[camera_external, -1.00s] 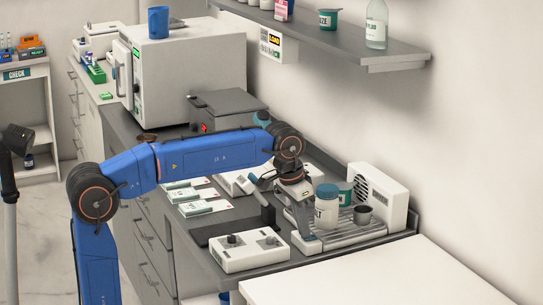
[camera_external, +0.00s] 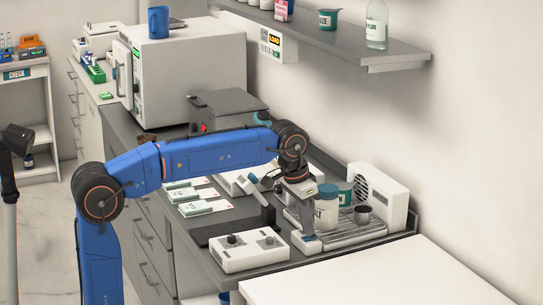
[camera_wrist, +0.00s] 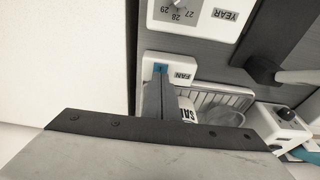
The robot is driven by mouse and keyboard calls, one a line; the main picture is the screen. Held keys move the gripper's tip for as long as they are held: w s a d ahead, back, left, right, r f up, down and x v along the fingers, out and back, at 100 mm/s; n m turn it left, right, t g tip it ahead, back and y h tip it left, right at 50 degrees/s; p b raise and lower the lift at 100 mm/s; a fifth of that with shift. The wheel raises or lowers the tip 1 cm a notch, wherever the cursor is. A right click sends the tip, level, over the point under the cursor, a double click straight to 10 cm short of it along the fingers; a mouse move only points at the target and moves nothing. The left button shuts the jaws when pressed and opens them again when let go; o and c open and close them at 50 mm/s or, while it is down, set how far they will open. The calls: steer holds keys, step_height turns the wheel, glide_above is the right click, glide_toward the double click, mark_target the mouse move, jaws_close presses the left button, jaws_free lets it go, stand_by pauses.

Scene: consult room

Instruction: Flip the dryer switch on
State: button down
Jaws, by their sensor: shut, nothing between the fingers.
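The dryer is a white fan unit (camera_external: 378,195) at the back right of the grey counter, with a ribbed rack (camera_external: 350,235) before it. At the rack's front left end is a white switch block (camera_external: 304,246); its FAN label shows in the wrist view (camera_wrist: 183,76). My gripper (camera_external: 307,233) is shut and empty, pointing down at this block. In the wrist view the fingertips (camera_wrist: 159,78) reach a small teal part of the block beside the label. The fingers partly cover the switch, so its position and any contact are unclear.
A white box with dials (camera_external: 250,252) is at the counter front. The white table (camera_external: 390,275) at lower right is clear.

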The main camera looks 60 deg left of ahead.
steer(key=shift+r, duration=0.55)
steer(key=s+v, duration=0.2)
steer(key=v, duration=1)
steer(key=shift+s, duration=0.15)
